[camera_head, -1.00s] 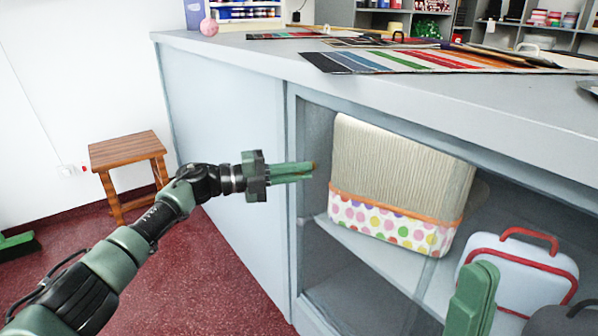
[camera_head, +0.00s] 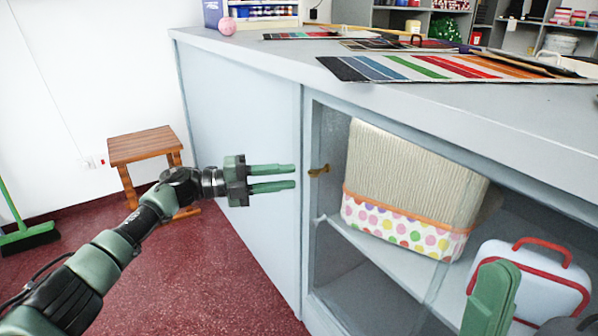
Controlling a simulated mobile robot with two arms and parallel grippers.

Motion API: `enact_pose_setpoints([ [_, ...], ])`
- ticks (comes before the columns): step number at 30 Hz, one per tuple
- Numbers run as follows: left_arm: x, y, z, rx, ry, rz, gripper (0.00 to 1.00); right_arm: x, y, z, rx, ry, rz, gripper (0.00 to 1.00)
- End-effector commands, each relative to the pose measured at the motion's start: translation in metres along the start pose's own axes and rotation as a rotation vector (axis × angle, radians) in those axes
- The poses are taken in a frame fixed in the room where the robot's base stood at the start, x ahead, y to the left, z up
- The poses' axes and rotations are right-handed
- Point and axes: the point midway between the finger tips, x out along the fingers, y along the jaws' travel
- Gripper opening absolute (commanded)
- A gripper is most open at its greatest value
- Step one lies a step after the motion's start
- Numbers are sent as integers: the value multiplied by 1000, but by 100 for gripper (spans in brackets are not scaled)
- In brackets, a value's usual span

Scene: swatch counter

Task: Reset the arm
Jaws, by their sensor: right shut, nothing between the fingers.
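My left gripper (camera_head: 294,177) reaches in from the left, in front of the counter's pale side panel. Its two green fingers are apart with nothing between them. A small brass handle (camera_head: 319,171) sits just right of the fingertips, by the left edge of the cabinet opening, with a gap between. My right gripper (camera_head: 497,272) shows at the bottom right as a green finger in front of the cabinet. It is shut and empty; its lower part is cut off by the frame edge.
The cabinet holds a ribbed basket (camera_head: 410,180) with a dotted band, and a white case (camera_head: 545,285) with red trim. Colour swatch cards (camera_head: 440,67) lie on the counter (camera_head: 440,105). A wooden stool (camera_head: 143,146) and a broom (camera_head: 28,236) stand at left. The red floor between is clear.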

Motion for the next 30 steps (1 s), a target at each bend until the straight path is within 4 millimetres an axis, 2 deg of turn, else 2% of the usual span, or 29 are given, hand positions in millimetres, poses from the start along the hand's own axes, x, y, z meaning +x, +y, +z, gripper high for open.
enact_pose_setpoints([
  [3, -6, 0, 0, 0, 0, 0, 28, 1, 0, 0, 0, -2, 0, 0],
  [11, -6, 1, 0, 0, 0, -1, 28, 0, 0, 2, 0, -6, 0, 0],
  [14, 0, 4, -9, -12, 17, -17, 28, -1, 0, 1, 0, -6, 1, 0],
  [15, 6, 7, -18, -24, 35, -35, 28, 0, 0, 1, 0, -6, 1, 0],
  [17, 19, 12, -40, -52, 75, -79, 28, 0, 0, 1, 0, -5, 1, 0],
  [20, 45, 16, -100, -132, 169, -212, 28, 0, 0, 1, 0, -4, 1, 0],
  [21, 53, 14, -128, -174, 209, -287, 28, 0, 0, 1, 0, -4, 1, 0],
  [23, 58, 4, -171, -240, 263, -409, 28, 0, 0, 1, 0, -4, 1, 0],
  [24, 56, -5, -196, -283, 291, -491, 28, 0, 0, 1, 0, -4, 1, 0],
  [26, 47, -22, -229, -343, 323, -615, 28, 0, 0, 0, 0, -3, 1, 0],
  [27, 37, -34, -249, -382, 339, -699, 28, 0, 0, 0, 0, -3, 1, 0],
  [30, 1, -64, -288, -466, 356, -900, 28, 1, 0, 0, 0, -3, 1, 0],
])
